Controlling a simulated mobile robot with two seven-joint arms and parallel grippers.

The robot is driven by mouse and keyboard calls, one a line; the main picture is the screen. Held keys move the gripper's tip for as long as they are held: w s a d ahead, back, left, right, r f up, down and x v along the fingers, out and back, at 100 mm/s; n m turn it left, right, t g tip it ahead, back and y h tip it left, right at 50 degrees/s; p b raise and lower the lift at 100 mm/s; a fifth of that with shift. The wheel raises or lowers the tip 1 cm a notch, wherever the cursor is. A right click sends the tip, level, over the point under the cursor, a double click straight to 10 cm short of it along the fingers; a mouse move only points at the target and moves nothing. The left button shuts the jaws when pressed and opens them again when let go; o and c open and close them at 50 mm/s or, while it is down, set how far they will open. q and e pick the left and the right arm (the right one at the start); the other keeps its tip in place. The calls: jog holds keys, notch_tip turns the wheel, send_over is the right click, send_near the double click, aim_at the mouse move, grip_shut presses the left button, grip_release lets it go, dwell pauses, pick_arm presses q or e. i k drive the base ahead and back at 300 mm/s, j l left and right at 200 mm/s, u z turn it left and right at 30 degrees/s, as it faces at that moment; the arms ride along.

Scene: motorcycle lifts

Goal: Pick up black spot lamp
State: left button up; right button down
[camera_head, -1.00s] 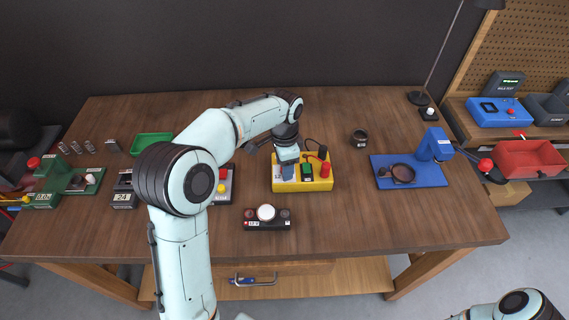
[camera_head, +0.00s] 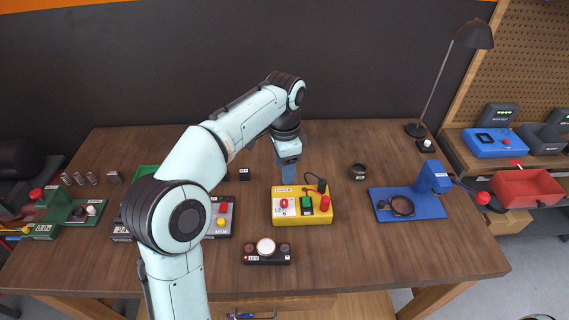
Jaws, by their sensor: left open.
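A black desk lamp with a cone shade (camera_head: 473,34) and a thin tilted stem stands at the table's back right. A short black cylinder (camera_head: 359,171) stands on the table right of the yellow box; I cannot tell which of the two is the spot lamp. My left gripper (camera_head: 287,178) points down, open, above the table just behind the yellow box (camera_head: 303,218). It is apart from both black things, and I see nothing held in it. My right gripper is not in view.
The yellow box bears a red knob, a green block and a red post with a black cable. A blue stand (camera_head: 418,204) is at right, a black button panel (camera_head: 267,252) in front. A small black block (camera_head: 244,174) lies left of my gripper.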

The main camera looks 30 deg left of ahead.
aim_at(266, 251)
jog(key=k, duration=1)
